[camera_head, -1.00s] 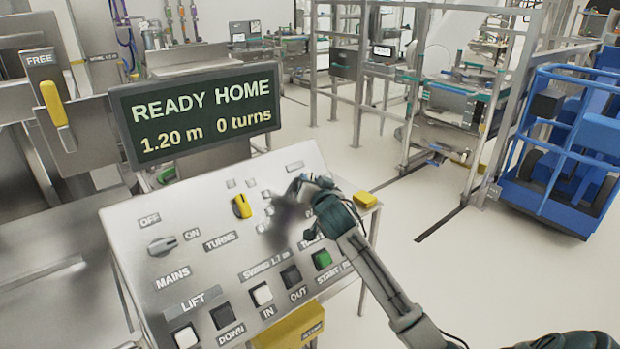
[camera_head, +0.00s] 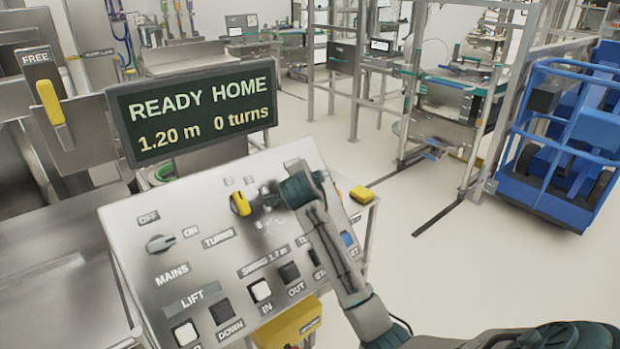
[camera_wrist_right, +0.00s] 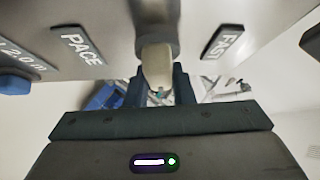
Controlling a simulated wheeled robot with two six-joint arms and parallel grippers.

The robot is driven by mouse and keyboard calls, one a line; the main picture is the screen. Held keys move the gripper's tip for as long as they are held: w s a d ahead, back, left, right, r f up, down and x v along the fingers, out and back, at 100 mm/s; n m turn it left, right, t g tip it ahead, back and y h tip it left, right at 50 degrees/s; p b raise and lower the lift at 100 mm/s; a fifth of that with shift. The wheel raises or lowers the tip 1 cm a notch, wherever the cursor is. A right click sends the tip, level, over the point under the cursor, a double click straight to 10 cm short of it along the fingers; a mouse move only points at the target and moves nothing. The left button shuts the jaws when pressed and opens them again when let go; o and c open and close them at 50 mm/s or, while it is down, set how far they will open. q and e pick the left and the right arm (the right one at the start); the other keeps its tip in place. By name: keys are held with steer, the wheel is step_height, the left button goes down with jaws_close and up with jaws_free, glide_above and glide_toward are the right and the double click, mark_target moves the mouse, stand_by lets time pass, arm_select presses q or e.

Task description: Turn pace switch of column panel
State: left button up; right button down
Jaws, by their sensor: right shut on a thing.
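The sloped metal column panel (camera_head: 135,215) stands in front of me in the head view. In the right wrist view the pace switch (camera_wrist_right: 157,65), a pale lever-like knob on a grey base, sits between the PACE label (camera_wrist_right: 77,47) and the FAST label (camera_wrist_right: 222,44). My right gripper (camera_wrist_right: 160,88) is shut on this knob. In the head view the right gripper (camera_head: 268,197) is at the panel's upper part, just right of the yellow knob (camera_head: 240,204); it hides the pace switch there. My left gripper is not in view.
A display (camera_head: 192,112) reads READY HOME, 1.20 m, 0 turns. The mains knob (camera_head: 161,243) and several push buttons lie left and below. A blue cage cart (camera_head: 565,140) stands right, with clear floor between.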

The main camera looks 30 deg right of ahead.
steer(key=shift+a+f+m+g, duration=0.1)
steer(key=shift+f+m+g, duration=0.2)
steer(key=shift+m+g, duration=0.15)
steer(key=shift+m, duration=0.25)
steer(key=c, duration=1.2)
jaws_free()
steer(key=shift+s, duration=0.1)
steer(key=shift+c, duration=0.2)
steer(key=shift+a+r, duration=0.1)
steer(key=b+v, duration=0.2)
steer(key=v, duration=0.8)
steer(key=shift+a+r+b, duration=0.2)
steer(key=shift+r+b, duration=0.05)
steer(key=shift+b, duration=0.15)
steer(key=shift+s, duration=0.1)
